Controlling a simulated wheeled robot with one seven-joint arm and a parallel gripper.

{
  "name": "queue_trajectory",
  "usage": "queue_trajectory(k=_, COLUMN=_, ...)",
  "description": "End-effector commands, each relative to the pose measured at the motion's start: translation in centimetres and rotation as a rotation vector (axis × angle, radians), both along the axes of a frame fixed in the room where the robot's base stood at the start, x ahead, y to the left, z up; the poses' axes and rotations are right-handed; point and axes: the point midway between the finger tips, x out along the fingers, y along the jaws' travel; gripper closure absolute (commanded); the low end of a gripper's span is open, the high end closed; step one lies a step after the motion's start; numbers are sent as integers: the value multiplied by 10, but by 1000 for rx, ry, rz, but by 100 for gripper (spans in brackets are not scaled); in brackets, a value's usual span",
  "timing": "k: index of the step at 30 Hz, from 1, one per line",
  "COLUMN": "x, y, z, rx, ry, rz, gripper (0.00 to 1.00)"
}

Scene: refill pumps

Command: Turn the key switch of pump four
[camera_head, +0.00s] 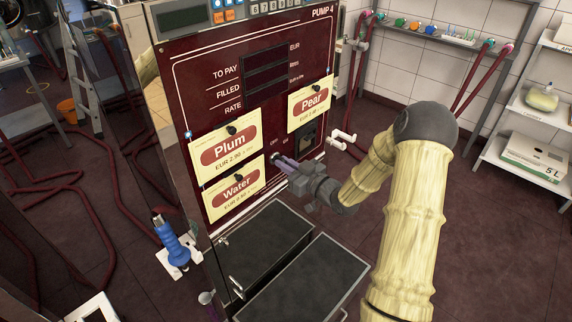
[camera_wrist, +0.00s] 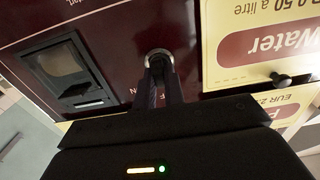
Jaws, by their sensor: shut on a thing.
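Pump 4 (camera_head: 214,78) is a dark red cabinet with white lettering that includes "PUMP 4" and an OFF mark. Its key switch (camera_wrist: 158,56) shows in the wrist view as a round metal ring on the red panel. My gripper (camera_head: 277,160) is at the panel, right of the Water card. In the wrist view my gripper (camera_wrist: 160,76) has its two fingers close together at the ring, shut on the key switch. The fingers hide the middle of the switch, so its turn angle cannot be told.
Yellow cards for Plum (camera_head: 228,145), Water (camera_head: 234,189) and Pear (camera_head: 311,101) hang on black knobs near my gripper. A dark slot (camera_head: 306,136) is right of it. Dark trays (camera_head: 300,285) stand out below. A blue nozzle (camera_head: 172,240) is at the left.

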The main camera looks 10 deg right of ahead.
Motion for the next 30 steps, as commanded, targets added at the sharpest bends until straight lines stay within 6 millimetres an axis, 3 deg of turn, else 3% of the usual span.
queue_trajectory(k=14, x=0, y=-1, z=2, rx=144, ry=98, rz=-2, gripper=100)
queue_trajectory(k=30, x=1, y=-3, z=1, rx=547, ry=367, rz=-3, gripper=100)
